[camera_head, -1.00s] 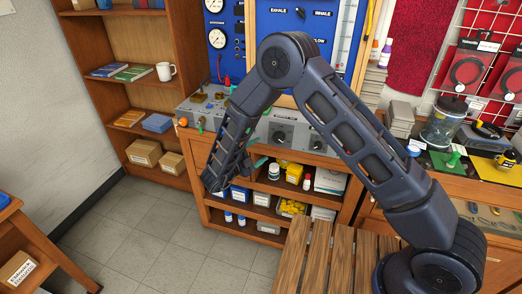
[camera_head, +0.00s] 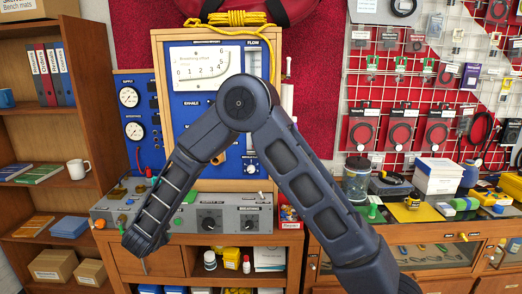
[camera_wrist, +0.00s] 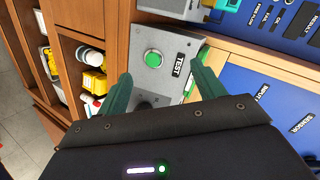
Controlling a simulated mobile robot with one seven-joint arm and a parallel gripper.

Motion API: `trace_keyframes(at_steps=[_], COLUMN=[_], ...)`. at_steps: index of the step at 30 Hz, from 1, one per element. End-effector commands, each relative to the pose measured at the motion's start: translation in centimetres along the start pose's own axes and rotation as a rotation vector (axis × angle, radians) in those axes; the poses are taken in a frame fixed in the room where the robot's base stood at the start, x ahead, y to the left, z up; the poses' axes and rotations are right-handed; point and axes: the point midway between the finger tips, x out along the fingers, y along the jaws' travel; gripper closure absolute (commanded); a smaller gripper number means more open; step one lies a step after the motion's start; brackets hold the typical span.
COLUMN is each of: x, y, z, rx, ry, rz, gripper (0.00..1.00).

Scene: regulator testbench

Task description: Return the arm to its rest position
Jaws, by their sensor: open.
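My arm (camera_head: 285,165) rises from the lower right to a bent elbow in the head view, then slopes down left in front of the grey bench panel. Its far end hangs over the bench front at the lower left; the fingers cannot be made out clearly there. In the wrist view my gripper (camera_wrist: 165,66) shows two teal fingers standing well apart, with nothing held between them. Beyond them is a grey box with a green button (camera_wrist: 153,59) labelled TEST. I cannot tell the distance between the fingers and this box.
A grey control panel (camera_head: 258,219) stands on the wooden bench, below a blue gauge board (camera_head: 180,60). A wooden shelf with a white mug (camera_head: 77,169) is at the left. A glass-fronted counter (camera_head: 440,256) with a jar and boxes is at the right.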

Motion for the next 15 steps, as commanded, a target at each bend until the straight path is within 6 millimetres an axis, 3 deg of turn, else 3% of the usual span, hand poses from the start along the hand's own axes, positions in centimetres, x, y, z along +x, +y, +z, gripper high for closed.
trace_keyframes(at_steps=[1, 6, 15], x=[0.6, 2.0, 2.4], y=[-1.9, -6.8, -13.0], z=[-1.6, -6.4, -16.2], rx=[0.001, -0.033, -0.147], ry=[-0.027, -0.126, -0.267], rz=[-0.013, -0.056, -0.126], gripper=[0.32, 0.32, 0.32])
